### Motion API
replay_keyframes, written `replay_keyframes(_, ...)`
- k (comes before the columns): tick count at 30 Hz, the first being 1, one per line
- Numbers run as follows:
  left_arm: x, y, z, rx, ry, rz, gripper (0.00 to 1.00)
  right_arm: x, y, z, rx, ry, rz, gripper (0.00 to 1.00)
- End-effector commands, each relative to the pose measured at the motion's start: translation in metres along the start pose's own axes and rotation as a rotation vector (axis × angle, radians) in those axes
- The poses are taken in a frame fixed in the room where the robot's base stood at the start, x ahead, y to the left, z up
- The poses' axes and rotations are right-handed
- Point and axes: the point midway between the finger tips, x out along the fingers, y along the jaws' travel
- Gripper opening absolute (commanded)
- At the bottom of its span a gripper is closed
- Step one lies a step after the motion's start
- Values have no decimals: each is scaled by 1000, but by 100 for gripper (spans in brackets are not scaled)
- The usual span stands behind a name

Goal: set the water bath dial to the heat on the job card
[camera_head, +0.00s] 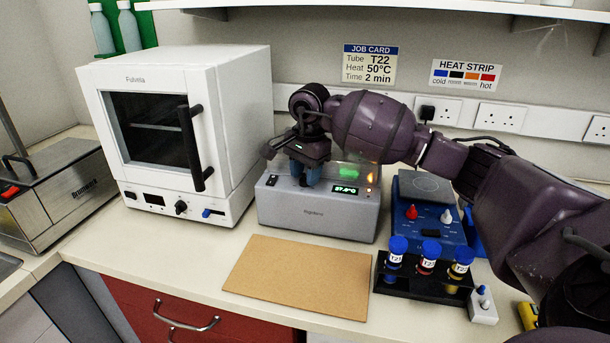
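The job card (370,64) on the back wall reads Tube T22, Heat 50°C, Time 2 min. A grey heating unit (318,222), apparently the water bath, stands mid-bench. Its lit green display (345,189) seems to read about 37°C, in small digits. My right gripper (304,180) points down at the unit's control panel, left of the display. Its two blue fingertips are slightly apart and close to the panel. The dial is hidden there, so I cannot tell whether they grip it. My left gripper is out of view.
A white oven (233,130) stands left of the unit, with a steel lidded box (62,190) farther left. A brown board (300,277) lies in front. A black rack (425,287) with capped tubes and a blue device (420,228) are on the right.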

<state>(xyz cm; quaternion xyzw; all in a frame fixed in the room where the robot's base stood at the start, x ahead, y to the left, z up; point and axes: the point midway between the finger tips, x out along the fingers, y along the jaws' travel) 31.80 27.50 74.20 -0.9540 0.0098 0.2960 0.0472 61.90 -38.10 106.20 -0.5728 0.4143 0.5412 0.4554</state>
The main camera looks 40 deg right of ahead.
Motion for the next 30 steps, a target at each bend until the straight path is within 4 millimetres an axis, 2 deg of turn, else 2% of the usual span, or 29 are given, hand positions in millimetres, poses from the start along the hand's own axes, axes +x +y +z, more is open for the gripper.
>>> replay_keyframes(4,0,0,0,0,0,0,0,7,0,0,0,0,-2,39)
replay_keyframes(13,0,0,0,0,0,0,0,9,0,0,0,1,-1,39)
replay_keyframes(18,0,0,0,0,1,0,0,9,0,0,0,0,-1,13)
replay_keyframes(20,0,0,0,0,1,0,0,9,0,0,0,0,-1,7)
replay_keyframes(30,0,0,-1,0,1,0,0,8,0,0,67,6,0,7)
